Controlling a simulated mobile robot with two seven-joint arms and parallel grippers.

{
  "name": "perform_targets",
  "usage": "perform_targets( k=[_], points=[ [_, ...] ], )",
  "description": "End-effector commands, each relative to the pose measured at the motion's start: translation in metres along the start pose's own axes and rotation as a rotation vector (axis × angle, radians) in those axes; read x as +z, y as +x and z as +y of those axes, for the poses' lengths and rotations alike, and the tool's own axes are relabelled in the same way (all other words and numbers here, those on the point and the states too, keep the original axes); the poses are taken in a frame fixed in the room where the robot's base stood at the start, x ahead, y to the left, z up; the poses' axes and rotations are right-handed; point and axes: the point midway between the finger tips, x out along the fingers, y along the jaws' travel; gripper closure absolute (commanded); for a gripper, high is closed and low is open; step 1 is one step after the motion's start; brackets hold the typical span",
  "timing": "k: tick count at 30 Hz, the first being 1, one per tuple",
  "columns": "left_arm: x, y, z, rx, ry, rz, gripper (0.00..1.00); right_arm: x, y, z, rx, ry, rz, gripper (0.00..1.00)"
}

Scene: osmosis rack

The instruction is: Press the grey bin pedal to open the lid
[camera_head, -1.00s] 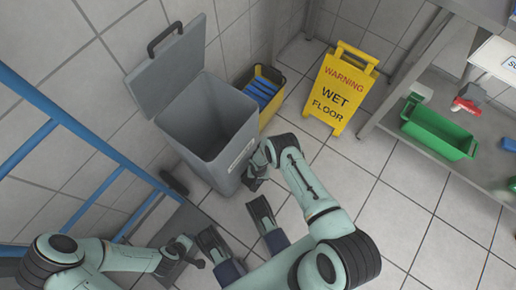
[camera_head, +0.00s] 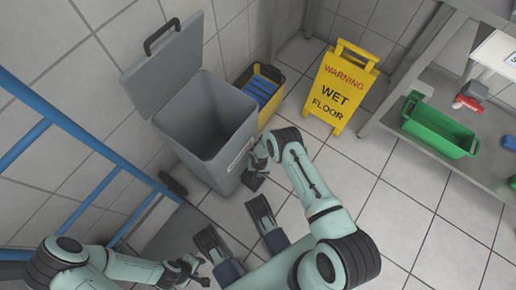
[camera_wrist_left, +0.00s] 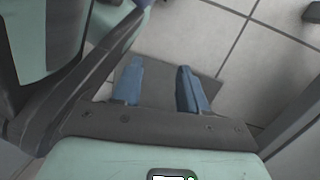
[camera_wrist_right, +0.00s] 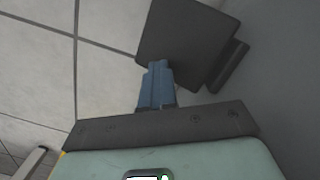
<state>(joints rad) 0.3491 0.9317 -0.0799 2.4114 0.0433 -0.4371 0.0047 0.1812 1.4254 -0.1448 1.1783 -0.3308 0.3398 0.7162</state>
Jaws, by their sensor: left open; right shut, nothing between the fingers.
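The grey bin (camera_head: 208,128) stands against the tiled wall in the head view, and its lid (camera_head: 165,72) with a dark handle is raised open. My right gripper (camera_head: 252,180) is at the foot of the bin's front. In the right wrist view its blue fingers (camera_wrist_right: 157,72) are shut together with nothing between them. They overlap a dark flat plate, which looks like the pedal (camera_wrist_right: 185,32); contact cannot be told. My left gripper (camera_head: 203,275) is low in the head view, away from the bin. Its blue fingers (camera_wrist_left: 160,88) are apart and empty in the left wrist view.
A blue-railed frame (camera_head: 75,130) with a dark base plate (camera_head: 165,238) stands left of the bin. A yellow bucket (camera_head: 270,78) and a yellow wet floor sign (camera_head: 340,88) stand behind. A green crate (camera_head: 438,132) sits on a shelf at right. Floor (camera_head: 385,210) is clear at front right.

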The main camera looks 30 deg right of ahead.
Motion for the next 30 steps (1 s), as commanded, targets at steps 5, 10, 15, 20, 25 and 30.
perform_targets(
  k=[5,10,15,20,25,30],
  points=[
    [0.0,-0.011,0.002,0.004,0.002,0.008,0.57,-0.005,-0.034,-0.005,-0.012,-0.002,0.015,1.0],
    [-0.022,-0.031,0.023,0.044,0.03,0.099,0.57,-0.002,-0.076,-0.003,-0.008,-0.001,0.008,1.0],
    [-0.039,-0.048,0.039,0.075,0.05,0.169,0.57,0.0,-0.109,-0.001,-0.003,-0.001,0.003,1.0],
    [-0.048,-0.058,0.048,0.092,0.06,0.207,0.57,0.0,-0.128,0.0,-0.001,0.0,0.0,1.0],
    [-0.052,-0.062,0.051,0.099,0.063,0.223,0.57,0.001,-0.134,0.0,0.0,0.0,-0.002,1.0],
    [-0.052,-0.061,0.051,0.099,0.063,0.223,0.57,0.001,-0.133,0.001,0.001,0.0,-0.003,1.0]
  ],
)
